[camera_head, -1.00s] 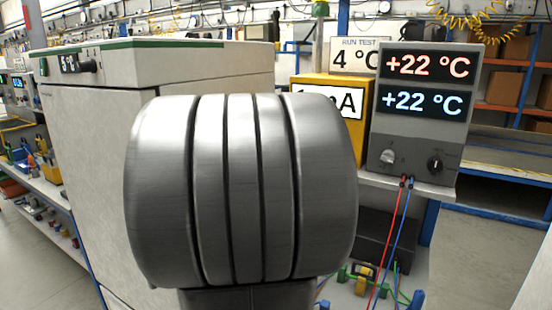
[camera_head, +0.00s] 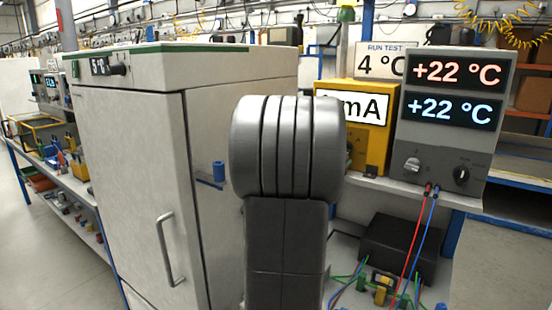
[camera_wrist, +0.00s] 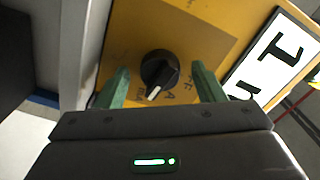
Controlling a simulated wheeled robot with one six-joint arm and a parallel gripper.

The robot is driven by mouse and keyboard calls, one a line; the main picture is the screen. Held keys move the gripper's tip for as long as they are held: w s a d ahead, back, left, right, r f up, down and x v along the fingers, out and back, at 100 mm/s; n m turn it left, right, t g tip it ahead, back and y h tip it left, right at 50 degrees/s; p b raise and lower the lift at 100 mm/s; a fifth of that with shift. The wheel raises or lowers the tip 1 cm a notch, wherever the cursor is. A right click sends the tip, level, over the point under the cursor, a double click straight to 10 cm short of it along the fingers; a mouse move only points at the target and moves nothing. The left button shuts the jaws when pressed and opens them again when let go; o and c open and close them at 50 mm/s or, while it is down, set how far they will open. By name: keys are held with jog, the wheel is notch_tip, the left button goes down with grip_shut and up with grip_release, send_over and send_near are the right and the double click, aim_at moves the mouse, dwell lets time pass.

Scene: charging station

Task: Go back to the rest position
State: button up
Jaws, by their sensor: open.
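My gripper (camera_wrist: 160,88) shows in the wrist view with its two green fingers apart. It faces the yellow meter's black knob (camera_wrist: 159,70), which appears between the fingers in the picture; I cannot tell how far off it is. The knob's white mark points down and slightly left. In the head view my grey arm stands in the middle and hides the gripper. The yellow meter (camera_head: 376,150) is right of the arm, with a white display ending in "mA", partly hidden.
A white cabinet (camera_head: 135,170) with a handle stands at left. A grey unit (camera_head: 440,145) reading +22 °C twice is right of the meter, with red and blue wires. A black box (camera_head: 400,247) and coloured clips lie below. A sign (camera_head: 380,62) reads "RUN TEST 4 °C". Floor shows at far left.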

jog(key=shift+s, duration=0.1)
jog(key=v, duration=1.4)
jog(key=x, duration=1.4)
jog(key=shift+w+d, duration=0.1)
jog(key=shift+w, duration=0.1)
jog(key=n, duration=0.3)
jog(key=shift+s+p, duration=0.15)
jog(key=shift+p, duration=0.15)
jog(key=shift+n, duration=0.9)
jog(key=n, duration=0.5)
jog(key=shift+f, duration=0.1)
jog(key=v, duration=0.7)
jog(key=shift+s+a, duration=0.15)
jog(key=shift+a, duration=0.05)
